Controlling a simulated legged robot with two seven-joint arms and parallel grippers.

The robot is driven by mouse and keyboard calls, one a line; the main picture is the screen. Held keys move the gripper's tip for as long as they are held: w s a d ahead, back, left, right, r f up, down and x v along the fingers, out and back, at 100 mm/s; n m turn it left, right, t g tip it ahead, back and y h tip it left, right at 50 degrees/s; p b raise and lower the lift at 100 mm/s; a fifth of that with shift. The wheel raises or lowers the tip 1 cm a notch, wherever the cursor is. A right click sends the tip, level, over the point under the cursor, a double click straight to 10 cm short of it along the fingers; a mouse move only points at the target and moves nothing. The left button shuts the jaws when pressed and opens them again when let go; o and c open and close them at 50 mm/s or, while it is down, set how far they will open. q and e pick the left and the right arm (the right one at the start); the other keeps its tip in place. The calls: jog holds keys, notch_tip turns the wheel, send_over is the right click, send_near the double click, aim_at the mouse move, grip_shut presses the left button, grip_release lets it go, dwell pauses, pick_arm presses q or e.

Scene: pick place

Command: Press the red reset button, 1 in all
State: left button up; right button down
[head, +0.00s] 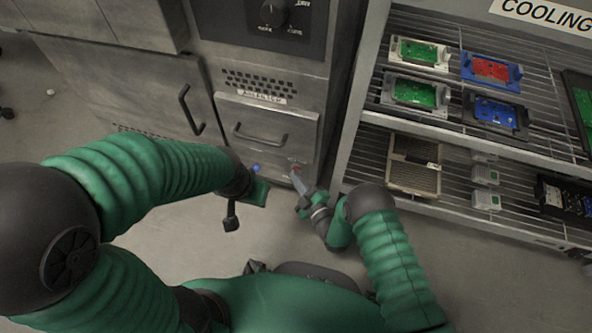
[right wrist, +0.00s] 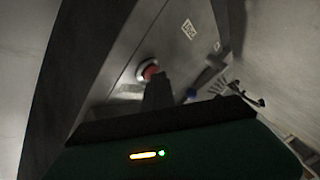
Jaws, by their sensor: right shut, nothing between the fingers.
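The red reset button (head: 296,168) shows small on the lower front of the grey cabinet, below the drawer handle. In the right wrist view the red button (right wrist: 149,69) sits in a pale ring just beyond my fingertips. My right gripper (head: 296,180) is shut and empty, its tip pointing at the button. In the right wrist view the shut fingers (right wrist: 158,88) overlap the button's lower edge; I cannot tell whether they touch it. My left gripper (head: 231,214) hangs in front of the cabinet, left of the button; its jaw opening is unclear.
A blue round part (head: 254,168) lies left of the button, close to my left wrist. The drawer handle (head: 260,133) sticks out above. A wire rack (head: 455,125) with several circuit boards in trays stands to the right. The floor between is clear.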

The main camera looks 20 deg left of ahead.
jog(key=shift+s, duration=0.1)
jog(key=shift+s+p, duration=0.5)
jog(key=shift+s, duration=0.25)
jog(key=shift+s, duration=0.1)
jog(key=shift+s+a+p, duration=0.15)
jog(key=shift+s+p, duration=0.45)
jog(key=shift+s, duration=0.65)
jog(key=shift+s+a+p, duration=0.1)
jog(key=shift+s+p, duration=0.5)
jog(key=shift+s, duration=0.6)
